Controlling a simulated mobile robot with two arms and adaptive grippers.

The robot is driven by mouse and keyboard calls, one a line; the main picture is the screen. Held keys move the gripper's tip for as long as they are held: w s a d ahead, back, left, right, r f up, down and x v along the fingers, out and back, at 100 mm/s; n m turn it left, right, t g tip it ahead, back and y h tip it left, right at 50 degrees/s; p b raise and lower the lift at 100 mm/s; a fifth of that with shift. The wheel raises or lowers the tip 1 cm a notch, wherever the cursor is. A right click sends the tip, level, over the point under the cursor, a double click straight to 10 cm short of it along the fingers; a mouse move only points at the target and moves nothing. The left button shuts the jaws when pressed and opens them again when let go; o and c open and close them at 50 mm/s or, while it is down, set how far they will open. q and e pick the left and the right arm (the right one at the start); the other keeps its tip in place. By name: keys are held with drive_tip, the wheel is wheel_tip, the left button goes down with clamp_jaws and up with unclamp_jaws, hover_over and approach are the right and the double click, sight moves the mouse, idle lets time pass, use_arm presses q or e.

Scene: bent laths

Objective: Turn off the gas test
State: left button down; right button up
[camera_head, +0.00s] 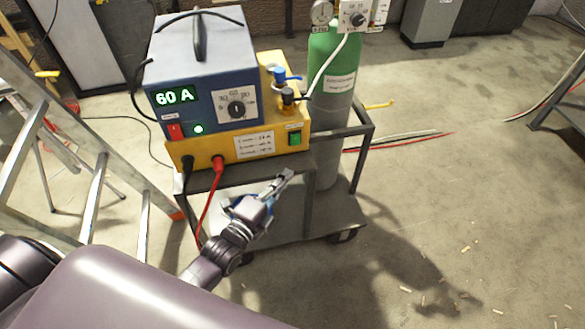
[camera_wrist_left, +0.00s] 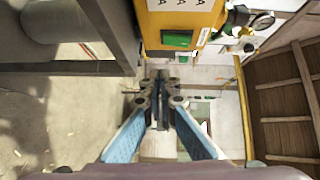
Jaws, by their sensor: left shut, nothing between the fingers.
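A blue welding power source (camera_head: 205,75) stands on a yellow base unit (camera_head: 215,150) on a cart. The base's front carries a green rocker switch (camera_head: 294,138) at its right end, under a small label too small to read. The switch also shows in the left wrist view (camera_wrist_left: 178,39), on the yellow panel. My left gripper (camera_head: 286,176) is shut and empty, below and a little left of the switch in the head view. In the left wrist view its fingertips (camera_wrist_left: 160,76) lie just below the switch, with no contact visible. My right gripper is not in view.
A green and grey gas cylinder (camera_head: 333,75) with gauges stands right of the unit. A red switch (camera_head: 175,130) and lit green lamp are on the blue front. A red cable (camera_head: 211,200) hangs left of my gripper. A ladder (camera_head: 95,190) stands at left.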

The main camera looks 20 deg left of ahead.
use_arm(q)
drive_tip(key=v, duration=0.4)
drive_tip(key=shift+s+d+f, duration=0.1)
drive_tip(key=shift+s+f, duration=0.1)
drive_tip(key=shift+s, duration=0.1)
drive_tip(key=s+a+f+n+g+y, duration=0.1)
drive_tip(key=s+f+n+g, duration=0.2)
drive_tip(key=f, duration=0.7)
drive_tip(key=s+f+n+g, duration=0.25)
drive_tip(key=s+f, duration=0.25)
drive_tip(key=f, duration=0.5)
drive_tip(key=s+a+f+n+g+y, duration=0.1)
drive_tip(key=s+f+n+g, duration=0.2)
drive_tip(key=f, duration=0.7)
drive_tip(key=s+f+n+g, duration=0.2)
drive_tip(key=s+f, duration=0.3)
drive_tip(key=s, duration=0.4)
drive_tip(key=s+f+n+g+y, duration=0.1)
drive_tip(key=s+f+n+g, duration=0.2)
drive_tip(key=s+f, duration=0.3)
drive_tip(key=s+f+n+g, duration=0.2)
drive_tip(key=s+f, duration=0.3)
drive_tip(key=s, duration=0.9)
drive_tip(key=shift+s+a+f+n, duration=0.2)
drive_tip(key=shift+a+f+n, duration=0.1)
drive_tip(key=shift+n, duration=0.55)
drive_tip(key=shift+d+g, duration=0.1)
drive_tip(key=shift+g, duration=0.15)
